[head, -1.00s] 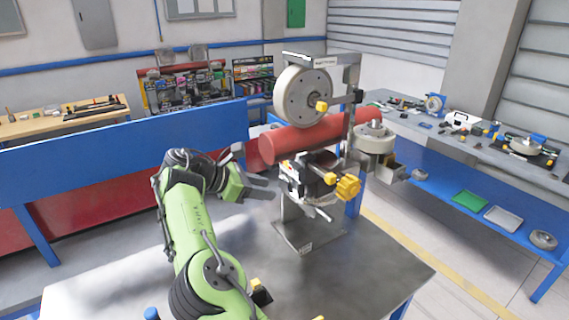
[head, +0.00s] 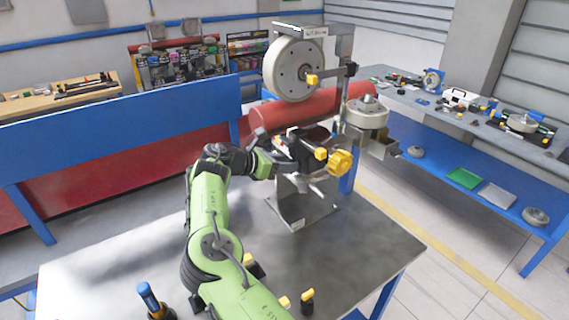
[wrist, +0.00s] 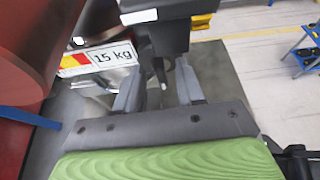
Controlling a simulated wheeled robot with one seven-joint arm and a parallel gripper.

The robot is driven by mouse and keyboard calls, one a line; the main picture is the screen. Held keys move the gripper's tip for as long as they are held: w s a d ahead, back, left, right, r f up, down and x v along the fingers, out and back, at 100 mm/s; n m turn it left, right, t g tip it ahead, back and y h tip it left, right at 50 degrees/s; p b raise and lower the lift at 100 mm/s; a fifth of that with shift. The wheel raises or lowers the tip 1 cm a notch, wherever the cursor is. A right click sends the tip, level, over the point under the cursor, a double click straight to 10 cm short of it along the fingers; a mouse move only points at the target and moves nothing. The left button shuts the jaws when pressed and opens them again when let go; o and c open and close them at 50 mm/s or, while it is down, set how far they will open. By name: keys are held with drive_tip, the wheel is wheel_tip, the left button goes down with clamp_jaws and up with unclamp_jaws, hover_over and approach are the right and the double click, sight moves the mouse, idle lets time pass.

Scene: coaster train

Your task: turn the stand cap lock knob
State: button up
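A grey metal stand (head: 300,212) on the table carries a white wheel (head: 295,70), a red cylinder (head: 318,108) and a dark clamp body. A large yellow lobed knob (head: 341,162) is on the clamp's right side. I cannot tell which is the stand cap lock knob. My gripper (wrist: 160,88) is open, its two fingers apart below a dark block (wrist: 165,25). A thin dark part shows between the fingers; contact is unclear. In the head view the fingertips are at the clamp's left side, partly hidden.
The red cylinder fills the left of the wrist view, beside a "15 kg" label (wrist: 112,57). A blue-and-orange handled tool (head: 150,297) and several yellow-topped pieces (head: 307,298) are near the table's front. The table's right part (head: 375,245) is clear.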

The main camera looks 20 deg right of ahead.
drive_tip(key=shift+d, duration=0.2)
clamp_jaws()
drive_tip(key=shift+f+b, duration=0.15)
drive_tip(key=shift+b, duration=0.2)
drive_tip(key=m+t+b, duration=0.2)
drive_tip(key=m+b, duration=0.2)
drive_tip(key=b, duration=0.2)
drive_tip(key=s+f+m+t+h+b, duration=0.1)
drive_tip(key=m+t+b, duration=0.2)
drive_tip(key=m+b, duration=0.2)
drive_tip(key=s+f+m+t+b, duration=0.1)
drive_tip(key=m+b, duration=0.3)
drive_tip(key=b, duration=0.5)
drive_tip(key=shift+d+m+t+h, duration=0.15)
drive_tip(key=shift+m+t+h, duration=0.2)
drive_tip(key=shift+t, duration=0.35)
drive_tip(key=shift+b, duration=0.35)
